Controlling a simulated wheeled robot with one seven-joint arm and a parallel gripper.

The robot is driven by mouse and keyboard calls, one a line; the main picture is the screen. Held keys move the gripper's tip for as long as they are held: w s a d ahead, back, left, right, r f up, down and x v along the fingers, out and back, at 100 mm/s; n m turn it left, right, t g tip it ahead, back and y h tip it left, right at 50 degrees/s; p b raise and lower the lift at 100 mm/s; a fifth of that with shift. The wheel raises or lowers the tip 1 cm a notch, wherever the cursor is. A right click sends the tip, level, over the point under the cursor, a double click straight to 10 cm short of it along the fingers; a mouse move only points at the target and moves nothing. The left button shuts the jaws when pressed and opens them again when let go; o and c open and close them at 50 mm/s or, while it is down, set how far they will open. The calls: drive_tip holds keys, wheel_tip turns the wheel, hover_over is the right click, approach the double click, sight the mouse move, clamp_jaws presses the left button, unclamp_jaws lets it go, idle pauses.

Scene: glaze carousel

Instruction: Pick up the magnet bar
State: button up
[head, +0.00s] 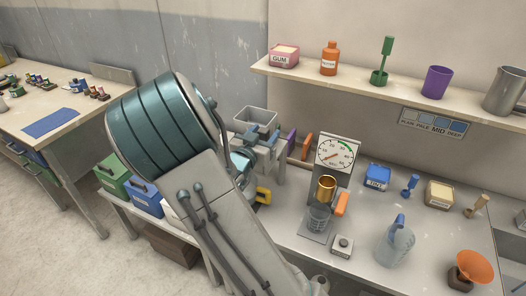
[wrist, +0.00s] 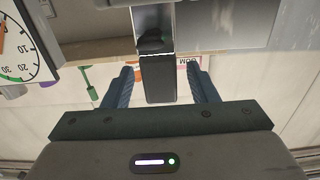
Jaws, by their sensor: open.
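No part is labelled as the magnet bar. A dark grey upright bar (wrist: 160,86) with a rounded black knob lies between my fingers in the wrist view, and it may be the magnet bar. My gripper (wrist: 160,68) is open, with one blue finger on each side of the bar and visible gaps between. Whether the bar sits level with the fingertips or beyond them I cannot tell. In the head view my arm hides most of the gripper and the bar, beside the grey hopper machine (head: 257,117).
The dial scale (head: 335,152) stands right of the machine, with a brass cup (head: 326,188) in front. Purple and orange pieces (head: 306,146) stand between them. A shelf (head: 400,103) with jars runs above.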

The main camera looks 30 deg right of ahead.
clamp_jaws()
drive_tip(key=shift+r, duration=0.1)
